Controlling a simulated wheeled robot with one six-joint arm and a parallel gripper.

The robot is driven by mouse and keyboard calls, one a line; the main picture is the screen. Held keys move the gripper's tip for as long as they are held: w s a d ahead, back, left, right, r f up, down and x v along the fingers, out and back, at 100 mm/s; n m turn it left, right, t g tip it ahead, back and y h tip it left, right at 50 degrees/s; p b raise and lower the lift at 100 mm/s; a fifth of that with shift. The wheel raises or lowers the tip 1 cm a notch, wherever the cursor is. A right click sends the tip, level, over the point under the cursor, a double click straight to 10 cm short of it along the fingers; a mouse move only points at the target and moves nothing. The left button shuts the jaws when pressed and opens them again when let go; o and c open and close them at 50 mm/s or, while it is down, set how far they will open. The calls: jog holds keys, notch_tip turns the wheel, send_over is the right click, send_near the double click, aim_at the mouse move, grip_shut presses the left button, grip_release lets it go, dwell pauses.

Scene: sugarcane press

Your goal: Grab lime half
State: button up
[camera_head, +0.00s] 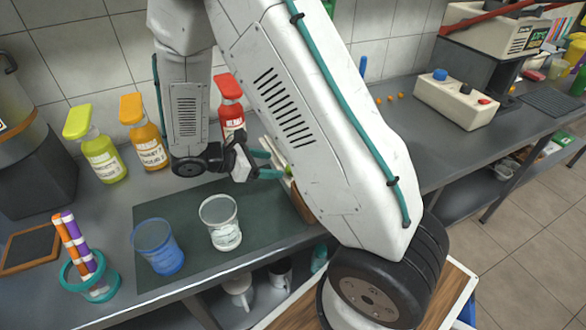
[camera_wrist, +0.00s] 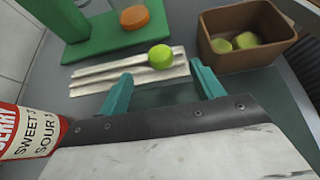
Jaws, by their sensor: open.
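A round green lime piece (camera_wrist: 161,56) lies on a pale ridged tray (camera_wrist: 88,74) in the wrist view; I cannot tell its cut side. Several more green lime pieces (camera_wrist: 244,40) lie in a brown bin (camera_wrist: 262,62) to the right. My gripper (camera_wrist: 162,74) is open, its two teal fingers apart, with nothing between them. The lime piece on the tray is just beyond the fingertips, between their lines. In the head view my gripper (camera_head: 271,164) is beside the tray, and my arm hides most of that area.
A green stand (camera_wrist: 86,30) with an orange round piece (camera_wrist: 134,17) is behind the tray. A red-labelled bottle (camera_wrist: 28,137) is close on the left. A clear cup (camera_head: 221,222) and a blue cup (camera_head: 158,246) stand on the dark mat (camera_head: 200,262).

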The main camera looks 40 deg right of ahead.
aim_at(290, 166)
jog(key=x, duration=0.7)
jog(key=shift+d, duration=0.1)
jog(key=c, duration=1.1)
